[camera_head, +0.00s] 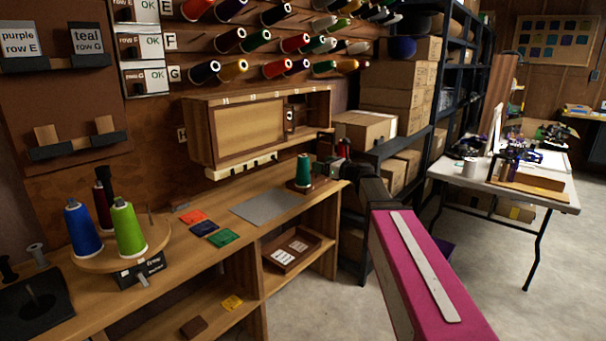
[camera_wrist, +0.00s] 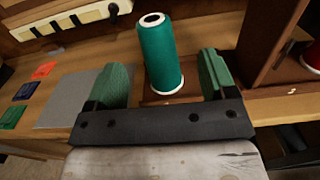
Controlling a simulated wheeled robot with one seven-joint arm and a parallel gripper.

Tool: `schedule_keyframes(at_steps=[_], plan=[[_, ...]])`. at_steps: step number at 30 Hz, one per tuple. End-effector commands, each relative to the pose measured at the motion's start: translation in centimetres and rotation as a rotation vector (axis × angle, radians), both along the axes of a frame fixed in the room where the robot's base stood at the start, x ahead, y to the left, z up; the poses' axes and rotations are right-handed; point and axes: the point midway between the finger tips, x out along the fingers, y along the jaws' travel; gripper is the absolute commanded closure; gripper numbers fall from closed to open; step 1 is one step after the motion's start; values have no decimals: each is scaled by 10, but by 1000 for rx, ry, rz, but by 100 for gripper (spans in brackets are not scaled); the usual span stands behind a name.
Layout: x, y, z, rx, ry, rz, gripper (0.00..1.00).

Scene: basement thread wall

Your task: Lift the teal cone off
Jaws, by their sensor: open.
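The teal cone (camera_head: 303,170) stands upright on a small brown base (camera_head: 318,184) at the right end of the wooden bench. In the wrist view the teal cone (camera_wrist: 162,55) stands between and beyond the two green-padded fingers of my gripper (camera_wrist: 163,82). The gripper is open, with a gap visible on each side of the cone. In the head view my gripper (camera_head: 328,168) is small and partly hidden by my own arm, just right of the cone.
A grey mat (camera_head: 267,207) lies left of the cone, with several coloured swatches (camera_head: 207,228) beyond it. A turntable (camera_head: 110,258) holds several cones at the left. A wooden cabinet (camera_head: 200,135) hangs on the wall above the bench. A red spool (camera_wrist: 311,57) shows at the right.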

Motion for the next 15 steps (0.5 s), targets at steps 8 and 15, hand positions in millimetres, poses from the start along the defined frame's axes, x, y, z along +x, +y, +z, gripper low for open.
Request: schedule_keyframes(at_steps=[8, 15], plan=[[26, 32, 0, -4, -2, 2, 22], [32, 45, 2, -5, -2, 2, 22]])
